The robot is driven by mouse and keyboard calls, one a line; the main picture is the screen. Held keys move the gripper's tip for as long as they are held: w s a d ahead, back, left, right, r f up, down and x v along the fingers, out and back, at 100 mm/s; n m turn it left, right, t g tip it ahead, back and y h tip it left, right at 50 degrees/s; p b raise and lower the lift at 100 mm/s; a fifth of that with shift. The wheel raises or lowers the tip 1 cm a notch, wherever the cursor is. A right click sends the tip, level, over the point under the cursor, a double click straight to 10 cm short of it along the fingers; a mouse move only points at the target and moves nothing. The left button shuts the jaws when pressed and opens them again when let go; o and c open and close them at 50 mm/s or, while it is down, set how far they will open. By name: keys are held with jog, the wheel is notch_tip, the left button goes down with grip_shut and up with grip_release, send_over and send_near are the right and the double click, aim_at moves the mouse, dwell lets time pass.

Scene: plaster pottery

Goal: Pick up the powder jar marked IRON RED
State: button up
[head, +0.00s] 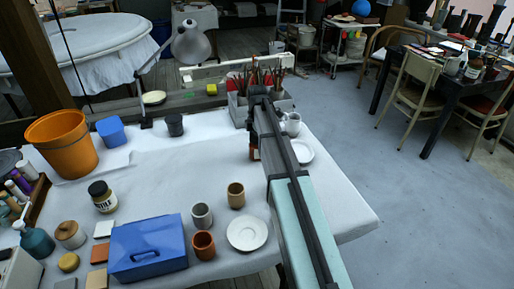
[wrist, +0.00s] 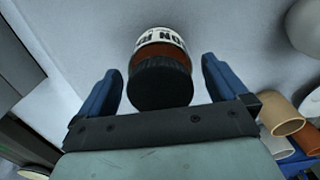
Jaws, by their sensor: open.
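The powder jar (wrist: 161,45) has a black lid, reddish-brown contents and a white label reading "ON R", the rest cut off by the view angle. In the wrist view it sits between the two blue fingers of my gripper (wrist: 160,66), lid toward my palm. My gripper is open, with a visible gap between the jar and each finger. In the head view my arm mostly hides the jar; a small reddish-brown part (head: 253,154) shows at the arm's left side. Another jar (head: 103,196) with a black lid and pale label stands at the left of the table.
A white saucer (head: 305,151) and a white cup (head: 292,124) stand just right of my arm. A grey holder with brushes (head: 237,107) is behind. Cups (head: 236,195), another saucer (head: 247,233) and a blue box (head: 147,247) are nearer. The table's middle is clear.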

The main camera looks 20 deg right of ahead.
notch_tip(320, 180, down, 2)
jog(key=shift+f, duration=0.15)
jog(key=c, duration=1.3)
